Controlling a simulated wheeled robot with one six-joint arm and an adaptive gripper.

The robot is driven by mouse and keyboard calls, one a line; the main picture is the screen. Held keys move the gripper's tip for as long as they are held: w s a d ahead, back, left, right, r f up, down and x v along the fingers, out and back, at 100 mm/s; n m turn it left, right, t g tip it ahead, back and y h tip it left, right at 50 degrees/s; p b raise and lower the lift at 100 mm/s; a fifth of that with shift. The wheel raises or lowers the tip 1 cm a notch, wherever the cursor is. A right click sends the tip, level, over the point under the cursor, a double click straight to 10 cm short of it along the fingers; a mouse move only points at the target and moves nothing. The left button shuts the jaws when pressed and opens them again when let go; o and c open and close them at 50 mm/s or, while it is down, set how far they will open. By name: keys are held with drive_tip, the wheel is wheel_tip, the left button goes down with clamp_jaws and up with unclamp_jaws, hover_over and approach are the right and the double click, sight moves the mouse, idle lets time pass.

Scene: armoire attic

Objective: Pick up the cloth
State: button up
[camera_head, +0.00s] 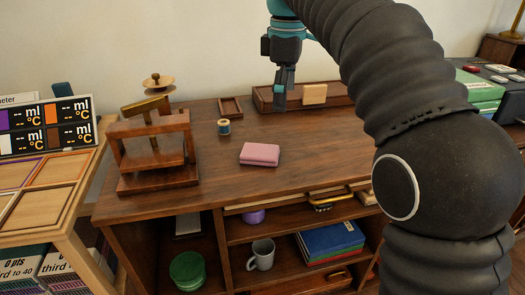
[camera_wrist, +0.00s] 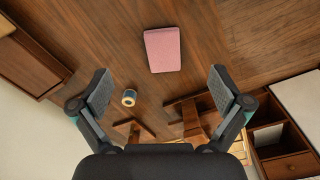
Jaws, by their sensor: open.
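The cloth (camera_head: 260,154) is a folded pink bundle lying flat on the brown wooden desk top, near its middle. My gripper (camera_head: 281,98) hangs above the back of the desk, behind and slightly right of the cloth in the head view. In the wrist view my gripper (camera_wrist: 160,82) has its two fingers spread wide apart, with nothing between them. The cloth is fully visible and apart from the gripper.
A thread spool (camera_head: 224,127) stands left of the cloth. A wooden press-like stand (camera_head: 155,150) is at the desk's left. A long tray (camera_head: 335,101) with a tan block (camera_head: 314,94) lies behind, beside a small tray (camera_head: 230,107). The desk right of the cloth is clear.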

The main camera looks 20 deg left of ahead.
sight(272, 151)
drive_tip(key=shift+n, duration=0.5)
drive_tip(key=f+b, duration=0.1)
drive_tip(key=f, duration=0.3)
drive_tip(key=a+f+b, duration=0.1)
drive_tip(key=f, duration=0.4)
drive_tip(key=a+f+b, duration=0.1)
drive_tip(key=f+b, duration=0.1)
drive_tip(key=f, duration=0.3)
drive_tip(key=shift+a, duration=0.1)
drive_tip(key=c, duration=1.3)
drive_tip(key=shift+o, duration=0.2)
drive_tip(key=shift+r, duration=0.1)
